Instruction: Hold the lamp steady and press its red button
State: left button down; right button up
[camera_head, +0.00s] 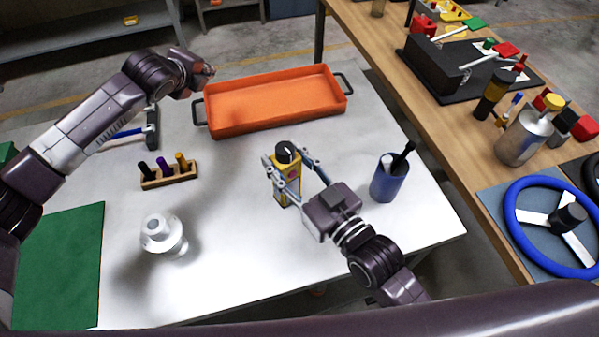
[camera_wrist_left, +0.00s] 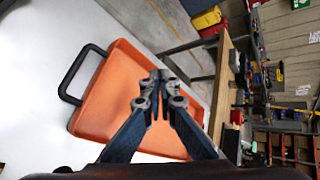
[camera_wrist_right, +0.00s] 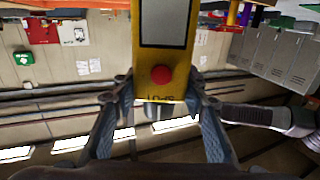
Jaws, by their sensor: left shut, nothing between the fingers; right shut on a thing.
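The lamp (camera_head: 288,187) is a yellow, box-shaped body with a black round top, upright over the white table. My right gripper (camera_head: 287,166) is shut on it, one finger on each side. I cannot tell whether the lamp's base touches the table. My left gripper (camera_head: 207,72) is shut and empty, up and left of the lamp, near the orange tray's left end; its closed fingers show in the left wrist view (camera_wrist_left: 160,82).
An orange tray (camera_head: 217,124) lies behind the lamp. A blue pen cup (camera_head: 388,183) stands right of it. A wooden bench (camera_head: 440,133) with tools runs along the right.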

pick_arm(q)
jog(key=s+d+r+m+g+h, duration=0.1)
jog(key=s+d+r+g, duration=0.15)
jog(key=s+d, duration=0.85)
jog(key=s+d+r+g, duration=0.2)
jog(key=s+d+g, duration=0.2)
jog(key=s+d, duration=0.65)
jog(key=s+d+r+m+g+y, duration=0.1)
jog(key=s+r+y, duration=0.1)
jog(key=s, duration=0.6)
jog(key=s+d+r+m+g+y, duration=0.1)
jog(key=s+m+y, duration=0.1)
jog(key=s, duration=0.7)
jog(key=shift+r+y, duration=0.4)
jog(key=shift+w+d+f, duration=0.1)
jog(key=shift+w, duration=0.05)
